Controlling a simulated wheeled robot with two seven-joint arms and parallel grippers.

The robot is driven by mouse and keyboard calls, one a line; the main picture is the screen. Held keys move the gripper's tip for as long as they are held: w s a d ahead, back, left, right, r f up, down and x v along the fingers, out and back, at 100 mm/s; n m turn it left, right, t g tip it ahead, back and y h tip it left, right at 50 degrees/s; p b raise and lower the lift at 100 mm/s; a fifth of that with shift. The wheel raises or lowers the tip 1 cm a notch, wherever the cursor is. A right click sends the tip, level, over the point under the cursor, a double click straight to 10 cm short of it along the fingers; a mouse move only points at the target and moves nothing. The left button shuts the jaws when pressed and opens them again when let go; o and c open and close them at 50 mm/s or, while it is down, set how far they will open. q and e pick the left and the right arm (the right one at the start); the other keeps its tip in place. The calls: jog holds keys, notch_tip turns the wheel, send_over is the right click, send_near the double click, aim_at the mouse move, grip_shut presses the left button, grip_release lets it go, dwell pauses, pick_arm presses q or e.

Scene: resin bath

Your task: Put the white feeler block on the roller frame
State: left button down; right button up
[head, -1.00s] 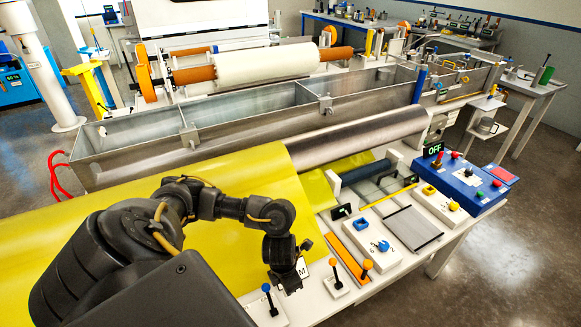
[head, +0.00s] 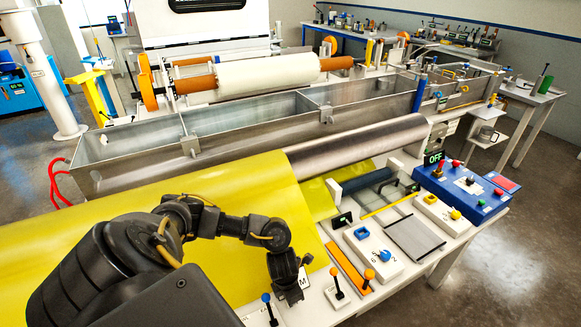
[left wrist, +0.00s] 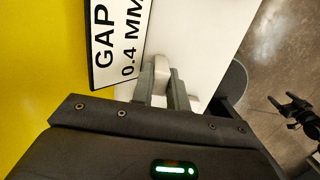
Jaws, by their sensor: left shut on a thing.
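My left gripper (left wrist: 164,92) is shut on a small white block, the feeler block (left wrist: 162,72), which shows between the two grey fingers in the left wrist view. In the head view my left gripper (head: 290,284) is low over the white bench beside the yellow sheet, and the block is hidden there. A sign reading GAP 0.4 MM (left wrist: 118,40) stands close beside the fingers. The roller frame appears to be the white structure (head: 412,152) around the steel roller (head: 360,145) and dark blue roller (head: 366,178). A dark gripper-like shape, probably my right gripper (left wrist: 290,108), shows over the floor.
The yellow sheet (head: 180,235) covers the bench's left side. Small levers with orange (head: 370,274) and blue knobs (head: 266,297) stand near my left gripper. A grey plate (head: 415,236) and a blue control box (head: 468,190) lie to the right. A long metal trough (head: 240,145) runs behind.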

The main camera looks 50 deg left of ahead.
pick_arm(q)
jog(key=shift+f, duration=0.2)
jog(key=c, duration=1.4)
grip_release()
jog(key=shift+r, duration=0.1)
jog(key=shift+o, duration=0.2)
jog(key=shift+r, duration=0.45)
notch_tip(320, 180, up, 11)
jog(key=s+p, duration=0.1)
jog(key=p, duration=0.1)
jog(key=shift+s+a+r, duration=0.15)
jog(key=shift+s+a, duration=0.05)
